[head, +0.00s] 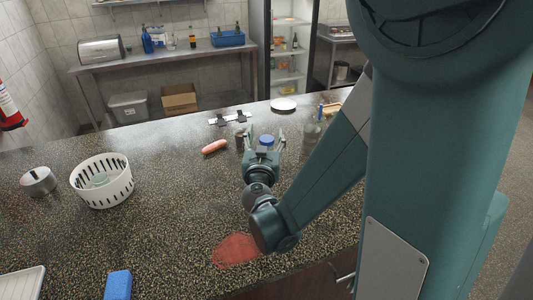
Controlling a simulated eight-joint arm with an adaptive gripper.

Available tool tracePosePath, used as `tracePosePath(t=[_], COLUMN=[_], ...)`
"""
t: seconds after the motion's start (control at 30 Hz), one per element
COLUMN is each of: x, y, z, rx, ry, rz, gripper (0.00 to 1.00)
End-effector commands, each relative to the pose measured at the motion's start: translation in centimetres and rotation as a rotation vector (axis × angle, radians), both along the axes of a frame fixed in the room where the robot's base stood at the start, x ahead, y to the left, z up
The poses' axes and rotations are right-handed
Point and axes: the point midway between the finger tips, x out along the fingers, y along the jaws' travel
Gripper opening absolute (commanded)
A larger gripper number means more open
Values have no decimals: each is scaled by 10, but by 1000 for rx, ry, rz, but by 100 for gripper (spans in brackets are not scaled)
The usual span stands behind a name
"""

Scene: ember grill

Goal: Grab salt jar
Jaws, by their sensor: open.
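A small jar with a blue lid (266,140), which looks like the salt jar, stands on the speckled counter. Its lower part is hidden behind my gripper. My gripper (265,136) is open and reaches away from me over the counter, with a finger on each side of the blue lid. I cannot tell whether the fingers touch the jar.
A small dark jar (240,139) stands just left of my gripper, and a clear glass (311,133) to its right. A sausage (214,147), a white basket (103,181) and a metal pot (38,181) are further left. A white plate (284,104) lies behind.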

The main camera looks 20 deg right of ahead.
Motion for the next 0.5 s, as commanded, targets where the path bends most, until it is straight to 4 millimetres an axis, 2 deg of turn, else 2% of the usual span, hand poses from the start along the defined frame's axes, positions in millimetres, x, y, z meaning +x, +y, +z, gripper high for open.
tracePosePath(t=[0.27, 0.5], x=[0, 0], y=[0, 0], z=[-4, -22], rx=[0, 0], ry=[0, 1], rz=[0, 0], gripper=[56, 56])
